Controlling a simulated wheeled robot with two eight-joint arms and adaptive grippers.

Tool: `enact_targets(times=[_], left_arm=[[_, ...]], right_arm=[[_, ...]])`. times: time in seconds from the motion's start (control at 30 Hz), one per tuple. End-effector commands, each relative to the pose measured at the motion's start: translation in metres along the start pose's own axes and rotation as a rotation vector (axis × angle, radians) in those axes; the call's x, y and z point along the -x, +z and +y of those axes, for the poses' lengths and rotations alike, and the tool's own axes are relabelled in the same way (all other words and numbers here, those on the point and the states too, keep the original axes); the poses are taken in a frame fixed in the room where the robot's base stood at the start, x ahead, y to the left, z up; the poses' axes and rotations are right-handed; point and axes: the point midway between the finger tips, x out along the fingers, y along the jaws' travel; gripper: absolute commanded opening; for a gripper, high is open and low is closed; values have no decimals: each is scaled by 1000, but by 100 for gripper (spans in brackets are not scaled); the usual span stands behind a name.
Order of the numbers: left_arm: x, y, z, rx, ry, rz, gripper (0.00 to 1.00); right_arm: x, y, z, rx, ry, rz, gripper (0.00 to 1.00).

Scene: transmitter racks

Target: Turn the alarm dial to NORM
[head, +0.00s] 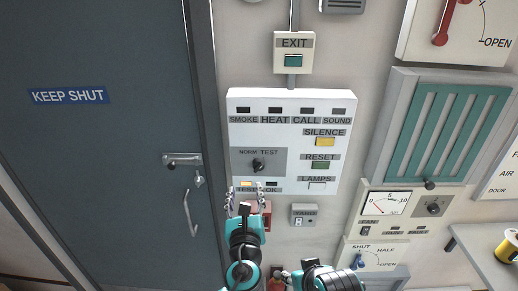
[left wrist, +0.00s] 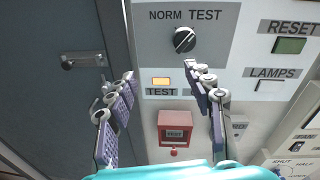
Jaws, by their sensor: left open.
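The alarm dial (head: 258,165) is a black knob on a grey plate of the white alarm panel (head: 290,180), with NORM at its upper left and TEST at its upper right. In the left wrist view the dial (left wrist: 185,40) has a pale mark that seems to slant to the upper right, towards TEST. My left gripper (head: 245,188) is open and empty, below the dial and apart from it; its spread fingers (left wrist: 159,71) also show in the left wrist view. My right arm shows at the bottom of the head view, its fingers not clear.
An amber lamp (left wrist: 161,81) is lit above a TEST label. A red call box (left wrist: 174,128) is below the panel, between my left fingers in that view. A blue-grey door (head: 110,130) with handles is on the left; a teal louvre (head: 440,130) is on the right.

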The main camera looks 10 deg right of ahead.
Motion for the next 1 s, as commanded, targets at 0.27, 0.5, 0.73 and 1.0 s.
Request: enact_targets(times=[0.27,0.5,0.73,1.0], left_arm=[[-13,9,-39,-200,-75,-49,52],[-53,11,-41,-195,-72,-48,52],[-74,12,-43,-194,-73,-47,52],[-76,12,-43,-193,-73,-47,52]], right_arm=[[8,-5,0,0,0,0,40],[8,-5,0,0,0,0,40],[8,-6,0,0,0,0,40],[8,-6,0,0,0,0,40]])
